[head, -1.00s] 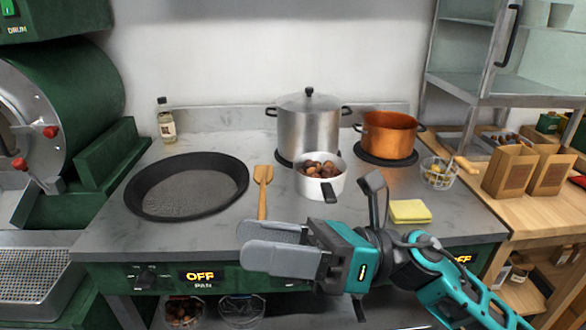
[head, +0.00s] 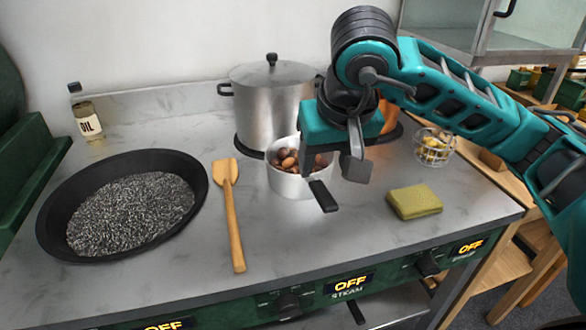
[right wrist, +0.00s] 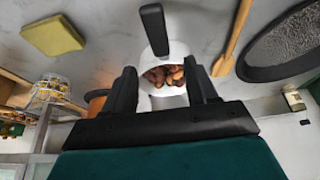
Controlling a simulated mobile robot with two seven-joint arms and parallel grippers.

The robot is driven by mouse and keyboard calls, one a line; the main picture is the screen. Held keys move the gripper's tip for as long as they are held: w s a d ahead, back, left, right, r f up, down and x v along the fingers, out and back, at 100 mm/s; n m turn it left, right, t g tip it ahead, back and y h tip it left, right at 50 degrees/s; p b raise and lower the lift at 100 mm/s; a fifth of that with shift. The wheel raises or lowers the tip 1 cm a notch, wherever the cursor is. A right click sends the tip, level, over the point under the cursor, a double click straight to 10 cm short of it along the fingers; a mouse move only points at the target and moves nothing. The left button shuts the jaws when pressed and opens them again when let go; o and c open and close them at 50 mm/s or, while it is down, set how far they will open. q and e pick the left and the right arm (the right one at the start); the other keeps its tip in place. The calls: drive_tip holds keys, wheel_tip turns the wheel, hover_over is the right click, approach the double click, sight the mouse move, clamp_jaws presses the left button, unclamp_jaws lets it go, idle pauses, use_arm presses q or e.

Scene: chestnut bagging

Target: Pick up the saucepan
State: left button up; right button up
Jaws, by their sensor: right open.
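The white saucepan (head: 290,186) stands on the grey counter with brown chestnuts (head: 287,159) inside. Its black handle (head: 323,196) points toward the front. My right gripper (head: 332,168) is open, with its fingers pointing down over the saucepan, and partly hides its right side in the head view. In the right wrist view, the saucepan (right wrist: 178,47) and its chestnuts show between the two spread fingers (right wrist: 162,85), and nothing is gripped. I cannot tell whether a finger touches the saucepan. My left gripper is not in view.
A lidded steel pot (head: 268,105) stands close behind the saucepan. A copper pot (head: 389,118) is mostly hidden behind my arm. A wooden spatula (head: 231,215) and a black pan (head: 52,228) lie left. A yellow sponge (head: 414,202) and wire basket (head: 432,148) are right.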

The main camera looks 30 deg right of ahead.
sight(318, 184)
drive_tip(key=b+x, duration=0.1)
drive_tip(key=x, duration=0.9)
drive_tip(key=shift+a+f, duration=0.1)
drive_tip(key=shift+f, duration=0.1)
clamp_jaws()
drive_tip(key=shift+r, duration=0.15)
